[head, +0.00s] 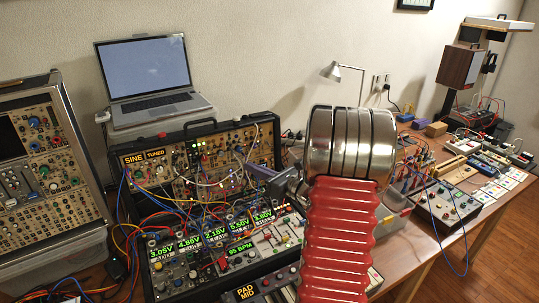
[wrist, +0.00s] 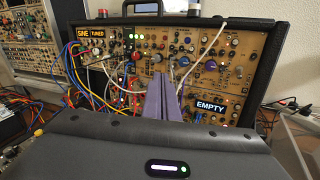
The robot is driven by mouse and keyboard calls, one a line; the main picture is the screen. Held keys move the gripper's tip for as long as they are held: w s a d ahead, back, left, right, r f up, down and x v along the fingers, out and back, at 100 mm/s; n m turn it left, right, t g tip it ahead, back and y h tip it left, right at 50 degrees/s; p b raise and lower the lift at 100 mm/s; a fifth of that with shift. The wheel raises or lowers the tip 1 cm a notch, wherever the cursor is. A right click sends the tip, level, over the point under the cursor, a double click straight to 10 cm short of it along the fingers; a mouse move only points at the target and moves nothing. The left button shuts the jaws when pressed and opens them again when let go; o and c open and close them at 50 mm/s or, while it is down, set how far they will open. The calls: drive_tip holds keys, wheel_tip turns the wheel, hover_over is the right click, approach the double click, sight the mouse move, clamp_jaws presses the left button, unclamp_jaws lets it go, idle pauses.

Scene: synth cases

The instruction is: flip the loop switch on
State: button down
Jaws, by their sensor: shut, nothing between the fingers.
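My gripper (wrist: 162,82) shows in the wrist view as two purple fingers pressed together, with nothing between them. Its tips overlap the middle of the upright modular synth panel (wrist: 250,72), which is full of knobs, jacks, small lights and patch cables. I cannot tell whether the tips touch the panel. In the head view my gripper (head: 258,171) shows partly, beside the right part of the same synth case (head: 190,130); my arm hides part of that area. I cannot make out which control is the loop switch or how it is set.
A sloped lower case (head: 240,245) with several green-lit displays stands in front of the upright panel. Patch cables (head: 140,225) hang at the left. A laptop (head: 150,75) stands behind. The table at the right holds a mixer box (head: 440,205) and other gear.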

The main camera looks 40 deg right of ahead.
sight(268, 144)
drive_tip(key=s+d+f+m+h, duration=0.1)
drive_tip(key=s+d+m+h, duration=0.1)
drive_tip(key=d, duration=0.4)
drive_tip(key=s+d+f+m+t+h, duration=0.1)
drive_tip(key=s+d+f+m+h, duration=0.1)
drive_tip(key=d+m+h, duration=0.1)
drive_tip(key=d+m, duration=0.1)
drive_tip(key=d, duration=0.1)
drive_tip(key=shift+s+d+f, duration=0.15)
drive_tip(key=shift+d, duration=0.2)
drive_tip(key=w, duration=0.3)
drive_tip(key=w+d, duration=0.1)
drive_tip(key=w, duration=0.6)
drive_tip(key=shift+d+r, duration=0.3)
drive_tip(key=shift+d, duration=0.05)
drive_tip(key=shift+s+d+r+h, duration=0.1)
drive_tip(key=shift+s+h, duration=0.05)
drive_tip(key=shift+h, duration=0.25)
